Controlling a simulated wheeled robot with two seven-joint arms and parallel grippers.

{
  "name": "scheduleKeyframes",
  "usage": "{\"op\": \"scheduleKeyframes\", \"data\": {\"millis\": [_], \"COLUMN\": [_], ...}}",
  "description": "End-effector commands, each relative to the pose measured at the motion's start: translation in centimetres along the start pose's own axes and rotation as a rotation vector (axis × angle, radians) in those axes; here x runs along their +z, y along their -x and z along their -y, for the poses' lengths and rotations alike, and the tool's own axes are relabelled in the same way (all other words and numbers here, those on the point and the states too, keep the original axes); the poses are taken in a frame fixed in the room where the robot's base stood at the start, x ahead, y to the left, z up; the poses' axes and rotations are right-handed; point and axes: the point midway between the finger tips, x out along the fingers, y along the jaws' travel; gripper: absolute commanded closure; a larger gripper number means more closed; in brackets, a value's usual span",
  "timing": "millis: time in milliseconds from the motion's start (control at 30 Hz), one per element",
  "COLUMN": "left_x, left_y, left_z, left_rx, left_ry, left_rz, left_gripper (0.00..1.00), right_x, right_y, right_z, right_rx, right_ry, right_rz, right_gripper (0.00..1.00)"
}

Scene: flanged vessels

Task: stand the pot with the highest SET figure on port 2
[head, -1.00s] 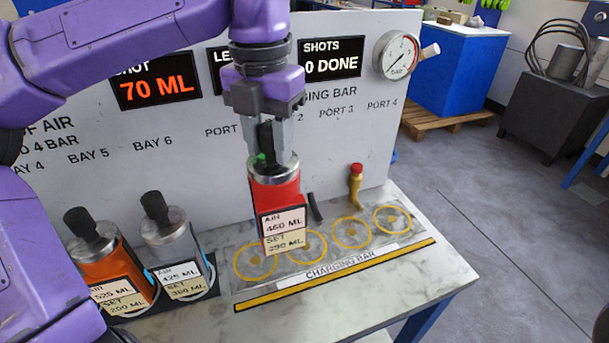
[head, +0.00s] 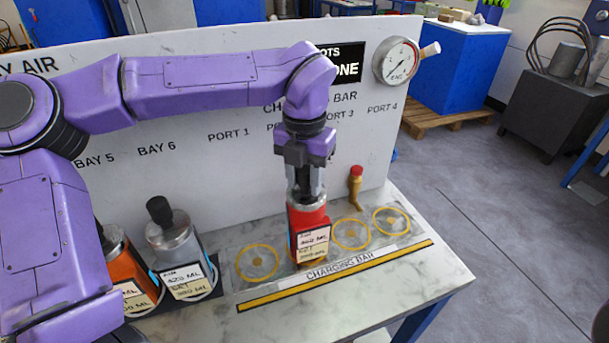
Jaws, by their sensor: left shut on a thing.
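The red pot (head: 309,220) is upright at the second ring from the left on the charging bar and hides that ring. I cannot tell whether its base touches. My left gripper (head: 306,190) is shut on its top. Its label read AIR 460 and SET about 290 a moment ago; it is blurred now. A grey pot (head: 175,243) with a black knob stands left, its SET figure starting with 3. An orange pot (head: 118,262) beside it is partly hidden by my arm; its SET looked like 200. My right gripper is out of view.
Rings for port 1 (head: 257,262), port 3 (head: 351,234) and port 4 (head: 391,221) are empty. A red-topped brass fitting (head: 355,186) stands behind port 3. A pressure gauge (head: 396,60) is on the back panel (head: 230,165).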

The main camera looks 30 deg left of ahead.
Motion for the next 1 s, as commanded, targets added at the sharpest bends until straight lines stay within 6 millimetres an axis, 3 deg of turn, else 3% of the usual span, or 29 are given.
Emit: {"op": "scheduleKeyframes", "data": {"millis": [267,300,333,367,600,733,1000], "left_x": [0.0,0.0,0.0,0.0,0.0,0.1,0.1], "left_y": [-0.2,-0.2,-0.2,-0.2,-0.2,0.8,7.5], "left_z": [0.0,0.0,0.0,0.0,0.0,0.0,0.0], "left_rx": [-0.001,0.000,0.000,0.000,0.000,0.001,0.003], "left_ry": [0.000,0.000,0.000,0.000,0.000,0.001,0.003], "left_rz": [0.003,0.000,0.000,0.000,0.000,0.004,0.005], "left_gripper": [1.00,0.48,0.39,0.35,0.35,0.35,0.35], "right_x": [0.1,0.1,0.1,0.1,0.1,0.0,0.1], "right_y": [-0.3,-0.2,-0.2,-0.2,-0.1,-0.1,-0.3], "right_z": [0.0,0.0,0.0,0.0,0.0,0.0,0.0], "right_rx": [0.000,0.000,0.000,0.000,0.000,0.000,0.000], "right_ry": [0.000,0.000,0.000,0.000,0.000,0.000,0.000], "right_rz": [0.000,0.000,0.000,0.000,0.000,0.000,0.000], "right_gripper": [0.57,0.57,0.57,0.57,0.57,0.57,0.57]}}
